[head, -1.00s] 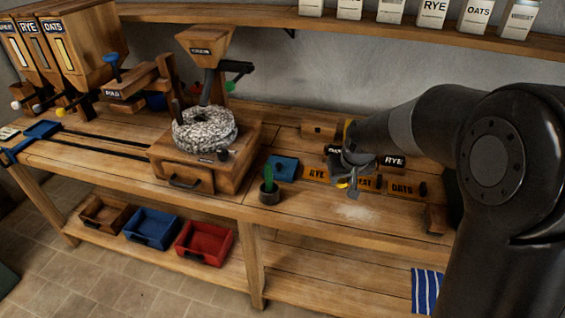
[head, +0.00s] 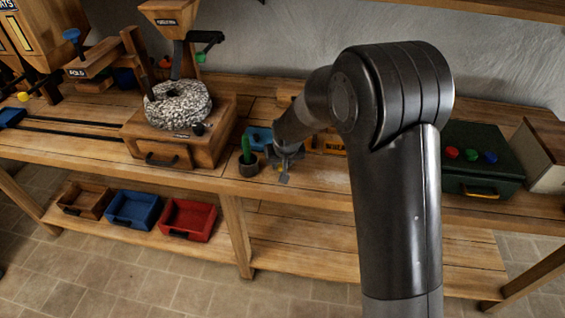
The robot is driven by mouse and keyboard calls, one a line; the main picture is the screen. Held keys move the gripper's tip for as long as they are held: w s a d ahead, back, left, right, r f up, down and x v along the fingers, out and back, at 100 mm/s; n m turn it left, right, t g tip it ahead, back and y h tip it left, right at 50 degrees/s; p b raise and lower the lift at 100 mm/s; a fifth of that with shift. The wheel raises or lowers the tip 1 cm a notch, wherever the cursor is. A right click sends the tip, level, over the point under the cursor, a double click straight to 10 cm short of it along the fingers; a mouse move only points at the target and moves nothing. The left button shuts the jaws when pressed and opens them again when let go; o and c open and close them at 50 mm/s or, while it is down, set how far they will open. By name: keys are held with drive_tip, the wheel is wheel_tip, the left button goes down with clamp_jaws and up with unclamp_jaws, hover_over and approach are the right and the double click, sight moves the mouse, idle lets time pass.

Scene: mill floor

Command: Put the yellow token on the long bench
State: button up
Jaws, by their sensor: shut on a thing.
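My gripper (head: 283,173) is low over the front part of the long bench (head: 325,183), just right of a small dark pot. It is shut on a small yellow thing, the yellow token (head: 280,169), of which only a speck shows between the fingers. I cannot tell whether the token touches the bench top. My arm hides part of the bench behind and to the right of the gripper.
The pot (head: 249,166) with a green stick stands close left of my gripper, with a blue tray (head: 259,137) behind. A stone mill (head: 178,104) stands further left. A green box (head: 478,165) with red, blue and green tokens is at right.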

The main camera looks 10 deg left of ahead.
drive_tip(key=shift+f, duration=0.2)
drive_tip(key=o, duration=0.9)
drive_tip(key=shift+o, duration=0.2)
drive_tip(key=shift+r, duration=0.1)
drive_tip(key=s+d+r+m, duration=0.1)
drive_tip(key=s+d+r, duration=0.35)
drive_tip(key=r, duration=0.45)
drive_tip(key=s+d+r, duration=0.4)
drive_tip(key=d+r, duration=0.2)
drive_tip(key=r, duration=0.3)
drive_tip(key=s+d+r+m, duration=0.1)
drive_tip(key=s+d+r, duration=0.1)
drive_tip(key=s+d, duration=0.6)
drive_tip(key=s+d+r+m+t+h, duration=0.1)
drive_tip(key=s+d+r+m, duration=0.1)
drive_tip(key=s+d, duration=0.6)
drive_tip(key=s+r, duration=0.1)
drive_tip(key=s, duration=0.4)
drive_tip(key=shift+s+r+m+t+h, duration=0.25)
drive_tip(key=shift+s+m+t+h, duration=0.05)
drive_tip(key=shift+s, duration=0.05)
